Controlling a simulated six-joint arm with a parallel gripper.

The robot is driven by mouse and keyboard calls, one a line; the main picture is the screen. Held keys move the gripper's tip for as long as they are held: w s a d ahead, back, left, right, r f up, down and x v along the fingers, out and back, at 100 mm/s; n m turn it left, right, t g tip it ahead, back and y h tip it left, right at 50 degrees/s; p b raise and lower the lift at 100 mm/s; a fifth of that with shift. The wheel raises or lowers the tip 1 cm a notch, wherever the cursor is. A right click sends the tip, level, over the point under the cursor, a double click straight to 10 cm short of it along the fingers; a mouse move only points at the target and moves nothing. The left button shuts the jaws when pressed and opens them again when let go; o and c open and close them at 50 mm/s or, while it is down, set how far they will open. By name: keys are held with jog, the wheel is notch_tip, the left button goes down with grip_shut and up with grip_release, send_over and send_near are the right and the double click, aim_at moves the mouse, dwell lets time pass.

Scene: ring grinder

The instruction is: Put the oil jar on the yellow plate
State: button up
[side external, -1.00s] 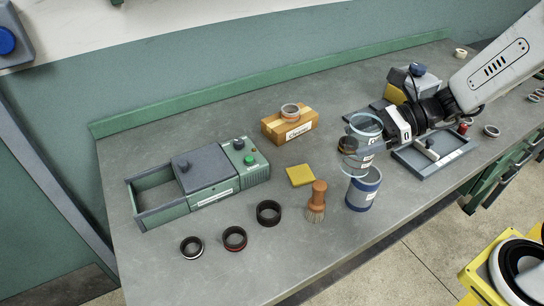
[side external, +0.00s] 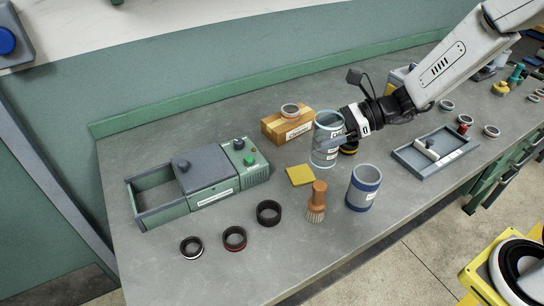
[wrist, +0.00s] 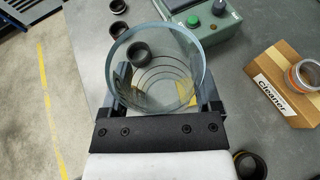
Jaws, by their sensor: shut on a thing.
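A clear glass jar (side external: 325,150) with a pale label is between the fingers of my gripper (side external: 338,141). The label is too small to read. The gripper is shut on the jar, which stands about upright. In the wrist view I look down into the open glass jar (wrist: 152,45). The yellow plate (side external: 300,175) is a small flat square on the bench, just left of and in front of the jar. Yellow shows through the glass in the wrist view. I cannot tell how far the jar's base is above the bench.
A grey jar with blue bands (side external: 363,188) and a brush (side external: 318,200) stand in front. A Cleaner box (side external: 287,127) with a ring on top is behind. A green machine (side external: 205,176) is left; a grey tray (side external: 436,151) is right. Several dark rings lie in front.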

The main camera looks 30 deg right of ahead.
jog(key=w+a+f, duration=0.1)
jog(key=w+f, duration=0.4)
jog(key=f, duration=0.1)
jog(key=shift+w, duration=0.25)
jog(key=shift+a, duration=0.1)
jog(key=shift+w+f, duration=0.15)
jog(key=shift+f, duration=0.75)
jog(key=shift+w+f, duration=0.1)
jog(key=shift+f, duration=0.8)
jog(key=shift+f, duration=0.1)
jog(key=o, duration=1.1)
jog(key=shift+c, duration=0.2)
